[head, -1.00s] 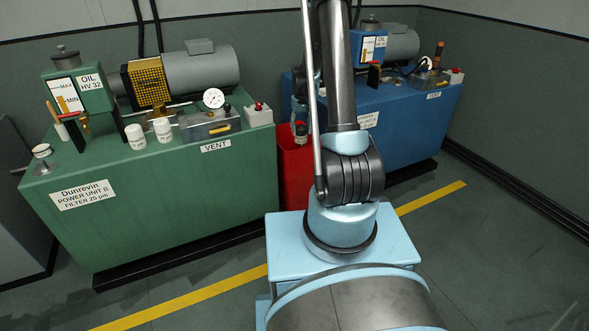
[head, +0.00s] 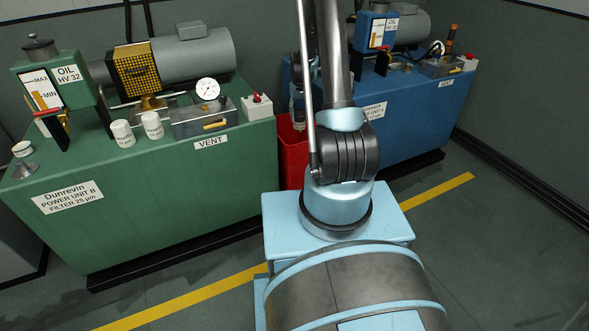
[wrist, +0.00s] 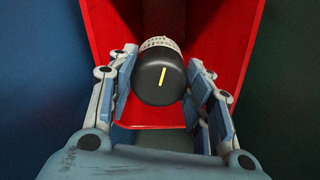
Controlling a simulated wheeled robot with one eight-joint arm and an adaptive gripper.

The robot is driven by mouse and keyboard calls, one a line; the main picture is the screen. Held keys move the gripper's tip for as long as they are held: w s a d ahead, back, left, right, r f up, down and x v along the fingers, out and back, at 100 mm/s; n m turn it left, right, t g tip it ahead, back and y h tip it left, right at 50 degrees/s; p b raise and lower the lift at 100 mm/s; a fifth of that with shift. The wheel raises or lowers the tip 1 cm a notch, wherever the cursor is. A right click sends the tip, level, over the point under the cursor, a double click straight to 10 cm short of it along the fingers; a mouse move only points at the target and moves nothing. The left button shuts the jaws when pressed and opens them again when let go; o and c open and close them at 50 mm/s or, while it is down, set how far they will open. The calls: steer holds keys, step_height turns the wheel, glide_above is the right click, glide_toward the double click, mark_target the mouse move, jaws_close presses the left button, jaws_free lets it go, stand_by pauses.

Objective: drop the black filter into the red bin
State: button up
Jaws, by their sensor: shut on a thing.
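The black filter (wrist: 158,85), a dark cylinder with a yellow stripe on its near end and a pale printed band beyond, is between the fingers of my gripper (wrist: 161,70) in the wrist view. My gripper is shut on it. The red bin's walls (wrist: 228,35) surround the filter in that view, so the filter is over or inside the bin's mouth; its exact height cannot be told. In the head view the red bin (head: 291,160) stands between the green and blue units, partly hidden by my arm. My gripper there is small and mostly hidden.
The green power unit (head: 150,190) stands left of the bin, with two white filters (head: 137,129), a gauge (head: 208,89) and a vent box on top. The blue power unit (head: 410,120) stands at right. A yellow floor line (head: 200,300) crosses in front.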

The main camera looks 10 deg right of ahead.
steer(key=shift+f, duration=1.25)
steer(key=o, duration=1.5)
steer(key=shift+c, duration=0.2)
steer(key=shift+r, duration=0.1)
step_height(320, 180, up, 12)
steer(key=shift+f, duration=0.15)
